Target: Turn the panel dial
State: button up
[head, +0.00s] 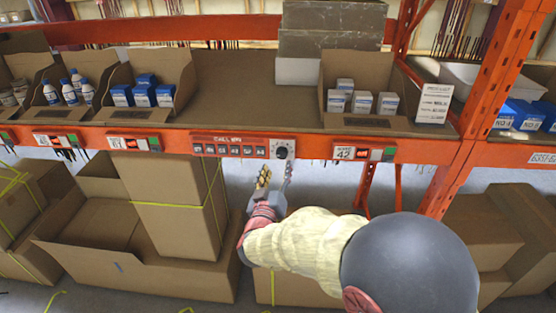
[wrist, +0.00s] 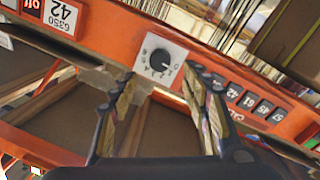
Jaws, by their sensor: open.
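The panel dial (head: 283,152) is a dark round knob on a light square plate, set in the orange shelf beam. In the wrist view the dial (wrist: 160,62) shows near the top middle, with markings around it on its plate (wrist: 178,50). My gripper (head: 274,178) is just below the dial in the head view, its fingers pointing up toward the beam. In the wrist view my gripper (wrist: 158,85) is open and empty, with the dial seen between and beyond its two fingertips. The fingers look apart from the dial.
A row of numbered buttons (head: 228,149) lies left of the dial, and a label reading 42 (head: 345,153) lies right. Open cartons with bottles (head: 70,92) and boxes (head: 361,102) stand on the shelf above. Large cardboard boxes (head: 178,220) fill the space below.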

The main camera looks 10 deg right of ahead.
aim_at(281, 155)
jog(key=x, duration=0.7)
jog(key=shift+c, duration=0.7)
jog(key=c, duration=1)
